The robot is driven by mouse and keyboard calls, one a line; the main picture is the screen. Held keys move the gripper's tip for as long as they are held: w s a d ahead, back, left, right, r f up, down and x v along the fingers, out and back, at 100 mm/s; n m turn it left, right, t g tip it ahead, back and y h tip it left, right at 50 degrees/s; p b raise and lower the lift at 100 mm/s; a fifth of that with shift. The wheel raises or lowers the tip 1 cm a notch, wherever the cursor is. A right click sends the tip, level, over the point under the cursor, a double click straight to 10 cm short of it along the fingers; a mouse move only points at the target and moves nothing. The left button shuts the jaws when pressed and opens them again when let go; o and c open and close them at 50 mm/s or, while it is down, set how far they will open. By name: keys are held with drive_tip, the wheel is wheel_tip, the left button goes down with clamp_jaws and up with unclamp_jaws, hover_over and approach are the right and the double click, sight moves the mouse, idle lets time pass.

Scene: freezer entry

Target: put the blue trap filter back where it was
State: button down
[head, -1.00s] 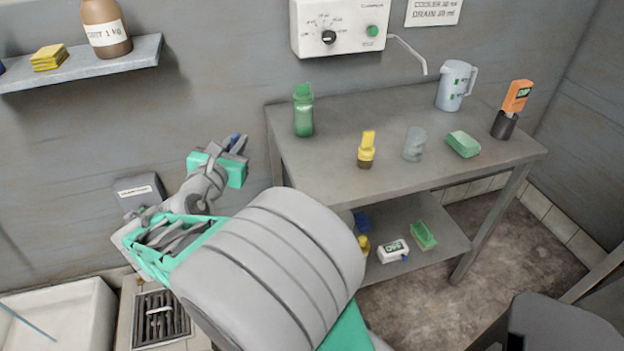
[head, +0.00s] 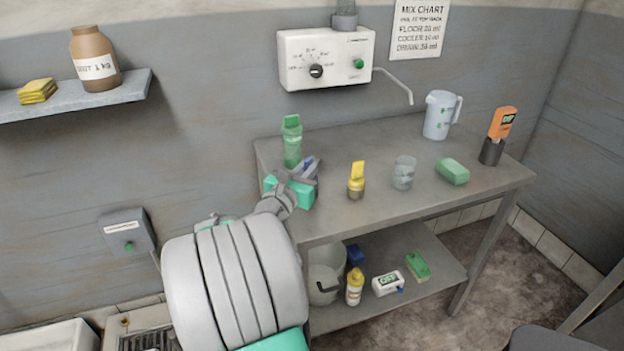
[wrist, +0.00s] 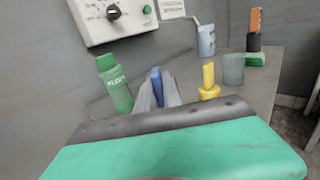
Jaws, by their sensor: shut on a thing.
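My gripper (head: 303,172) is at the left end of the steel table (head: 330,205), by the green bottle (head: 291,142). It is shut on a slim blue piece (head: 308,162), which I take to be the blue trap filter. In the wrist view the blue piece (wrist: 156,86) stands between the grey fingers; its lower part is hidden. The floor drain grate (head: 150,342) is partly in view at the bottom left, largely behind my arm. I cannot tell whether the gripper touches the table.
The lower shelf holds a bucket (head: 324,275), a blue item (head: 354,254) and several others.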

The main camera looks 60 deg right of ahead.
drive_tip(key=shift+s+d+f+b, duration=0.1)
drive_tip(key=shift+f+b, duration=0.1)
drive_tip(key=shift+f, duration=0.7)
drive_tip(key=shift+d+f+b, duration=0.1)
drive_tip(key=shift+f+b, duration=0.05)
drive_tip(key=shift+f, duration=0.75)
drive_tip(key=shift+f, duration=0.25)
drive_tip(key=c, duration=1.5)
unclamp_jaws()
drive_tip(key=shift+r, duration=0.1)
